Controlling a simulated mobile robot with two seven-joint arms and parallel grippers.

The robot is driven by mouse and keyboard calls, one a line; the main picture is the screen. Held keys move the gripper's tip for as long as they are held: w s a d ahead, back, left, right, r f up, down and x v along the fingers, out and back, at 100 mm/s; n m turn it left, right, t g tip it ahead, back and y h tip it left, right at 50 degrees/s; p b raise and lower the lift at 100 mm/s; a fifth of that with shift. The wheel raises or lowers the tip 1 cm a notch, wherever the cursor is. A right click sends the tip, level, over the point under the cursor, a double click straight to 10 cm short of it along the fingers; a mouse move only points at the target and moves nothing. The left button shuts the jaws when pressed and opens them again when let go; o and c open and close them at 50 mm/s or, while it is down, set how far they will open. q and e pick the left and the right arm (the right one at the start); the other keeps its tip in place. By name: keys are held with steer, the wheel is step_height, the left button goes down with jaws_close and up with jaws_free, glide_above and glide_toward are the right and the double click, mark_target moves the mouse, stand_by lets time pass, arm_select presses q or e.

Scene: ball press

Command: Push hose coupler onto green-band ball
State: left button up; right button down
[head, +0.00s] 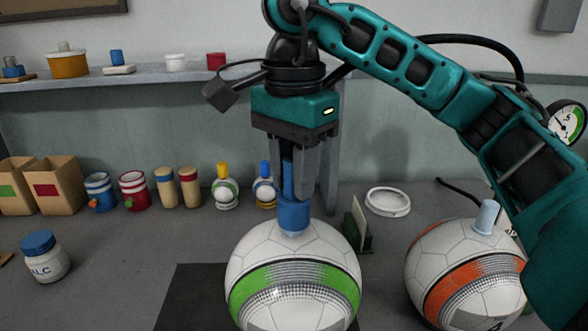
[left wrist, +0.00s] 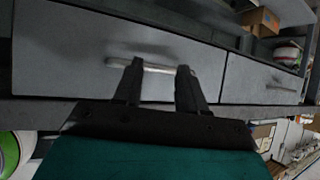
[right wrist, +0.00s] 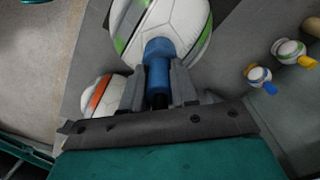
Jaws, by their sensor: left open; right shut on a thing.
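The green-band ball (head: 292,275) sits on a dark mat (head: 190,295) in front of me. The blue hose coupler (head: 294,214) stands nearly upright at the ball's top. A little pale blue shows between its lower end and the ball; I cannot tell how far it is seated. My right gripper (head: 311,202) is shut on the coupler, pointing down. The right wrist view shows the coupler (right wrist: 158,52) between its fingers, against the ball (right wrist: 170,22). My left gripper (left wrist: 157,85) is open and empty before a drawer front (left wrist: 70,60), out of the head view.
An orange-band ball (head: 445,265) with a pale blue stem (head: 487,216) stands at right. A green card stand (head: 357,228) and white ring (head: 388,202) lie behind. Small ball figures (head: 225,190), cups, boxes and a jar (head: 45,258) stand left. A gauge (head: 567,122) is at far right.

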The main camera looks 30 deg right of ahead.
arm_select(q)
steer(key=shift+f, duration=0.25)
arm_select(e)
steer(key=shift+f, duration=0.15)
steer(key=c, duration=0.8)
jaws_free()
arm_select(q)
steer(key=shift+r, duration=0.15)
arm_select(e)
steer(key=shift+r, duration=0.2)
